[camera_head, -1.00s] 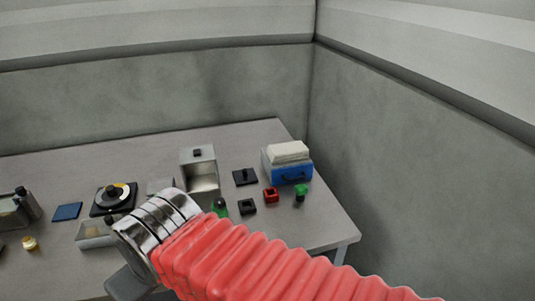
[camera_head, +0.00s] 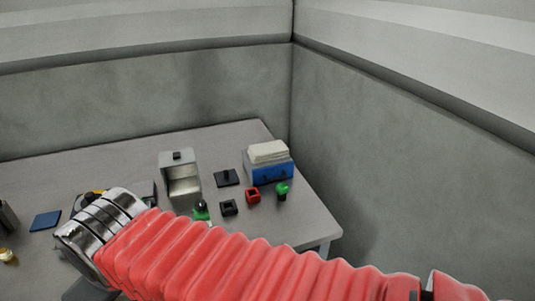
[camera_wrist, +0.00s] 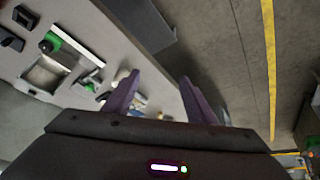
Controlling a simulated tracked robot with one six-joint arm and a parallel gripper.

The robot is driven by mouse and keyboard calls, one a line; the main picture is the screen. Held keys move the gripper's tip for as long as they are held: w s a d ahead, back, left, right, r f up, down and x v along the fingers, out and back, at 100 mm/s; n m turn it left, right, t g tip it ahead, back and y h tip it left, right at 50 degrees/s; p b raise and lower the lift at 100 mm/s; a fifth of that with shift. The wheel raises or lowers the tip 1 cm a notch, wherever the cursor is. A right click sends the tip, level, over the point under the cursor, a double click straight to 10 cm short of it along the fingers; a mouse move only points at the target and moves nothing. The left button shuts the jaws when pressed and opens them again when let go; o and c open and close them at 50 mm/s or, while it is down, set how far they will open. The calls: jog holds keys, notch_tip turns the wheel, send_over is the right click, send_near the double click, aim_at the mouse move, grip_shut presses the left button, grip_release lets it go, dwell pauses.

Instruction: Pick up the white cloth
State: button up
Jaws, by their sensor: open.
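A white, folded-looking cloth stack (camera_head: 268,152) rests on top of a blue box (camera_head: 270,172) at the table's back right corner. The cloth does not show clearly in the wrist view. My gripper (camera_wrist: 159,75) is open and empty, its two fingers apart above the table edge and floor. In the head view only a dark part of the gripper shows at the lower left, mostly hidden by my arm, far left of and nearer than the cloth.
On the table (camera_head: 110,160) stand a grey open-fronted dispenser (camera_head: 181,180), a black plate (camera_head: 227,177), a black block (camera_head: 229,208), a red block (camera_head: 253,195) and a green-topped item (camera_head: 282,191). Walls close off the back and right. A blue pad (camera_head: 45,221) lies left.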

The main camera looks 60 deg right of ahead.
jog(key=o, duration=1)
jog(key=w+d+r+n+g+h, duration=0.1)
jog(key=w+d, duration=0.2)
jog(key=d, duration=0.2)
jog(key=w+d+r+g+h, duration=0.1)
jog(key=w+d, duration=0.2)
jog(key=d, duration=0.2)
jog(key=w+d+r+n+g+h, duration=0.1)
jog(key=w+d, duration=0.2)
jog(key=d, duration=0.2)
jog(key=shift+w+r+n+h, duration=0.25)
jog(key=shift+n+h, duration=0.05)
jog(key=shift+c, duration=0.2)
jog(key=n+g+h, duration=0.5)
jog(key=n+g, duration=0.1)
jog(key=g, duration=0.6)
send_near(261, 149)
jog(key=x, duration=0.5)
jog(key=shift+f, duration=0.1)
jog(key=shift+s+d+f, duration=0.25)
jog(key=shift+s+d, duration=0.05)
jog(key=shift+d, duration=0.1)
jog(key=shift+x, duration=1.15)
jog(key=shift+r, duration=0.1)
